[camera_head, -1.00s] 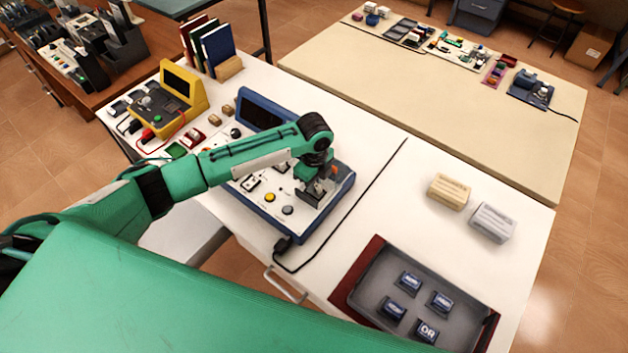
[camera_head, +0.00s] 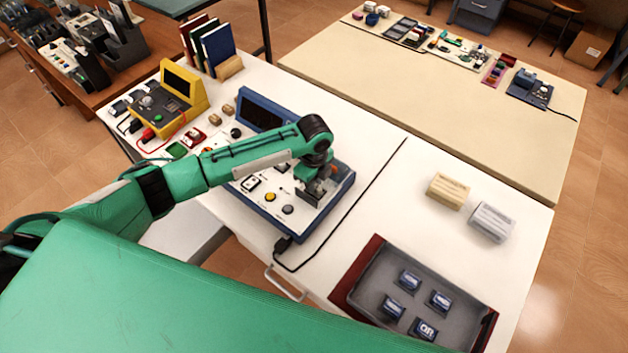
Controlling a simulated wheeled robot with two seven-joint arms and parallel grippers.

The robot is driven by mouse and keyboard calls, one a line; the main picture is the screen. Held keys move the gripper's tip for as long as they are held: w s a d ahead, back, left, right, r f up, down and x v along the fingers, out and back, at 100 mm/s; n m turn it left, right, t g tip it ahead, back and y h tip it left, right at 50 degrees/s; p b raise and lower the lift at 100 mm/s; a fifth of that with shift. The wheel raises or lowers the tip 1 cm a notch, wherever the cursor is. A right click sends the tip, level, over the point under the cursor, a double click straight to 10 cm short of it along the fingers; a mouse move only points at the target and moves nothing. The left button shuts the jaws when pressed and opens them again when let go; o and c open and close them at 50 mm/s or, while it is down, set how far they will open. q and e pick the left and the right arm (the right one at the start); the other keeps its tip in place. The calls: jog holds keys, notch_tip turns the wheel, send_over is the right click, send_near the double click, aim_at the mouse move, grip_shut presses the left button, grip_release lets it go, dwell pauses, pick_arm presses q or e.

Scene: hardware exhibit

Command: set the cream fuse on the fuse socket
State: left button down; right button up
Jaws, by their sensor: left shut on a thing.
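My left gripper (camera_head: 316,192) is low over the right part of the blue-framed panel (camera_head: 343,195). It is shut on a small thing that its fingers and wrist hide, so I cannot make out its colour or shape. I cannot tell whether that thing touches the panel. The fuse socket cannot be told apart at this size; the panel area under the gripper is covered. A cream block (camera_head: 448,191) with printed lines lies on the white table at the right; I cannot tell whether it is a fuse. My right gripper is out of view.
A grey block (camera_head: 491,222) lies beside the cream block. A grey tray with a dark red side (camera_head: 360,270) holds several blue blocks at the front. A black cable (camera_head: 360,182) crosses the table. A yellow device (camera_head: 187,95) and books (camera_head: 217,48) stand at the back left.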

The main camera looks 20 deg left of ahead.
pick_arm(q)
jog(key=shift+f, duration=0.45)
jog(key=c, duration=1.6)
grip_release()
jog(key=shift+r, duration=0.15)
notch_tip(320, 180, up, 11)
jog(key=p, duration=1)
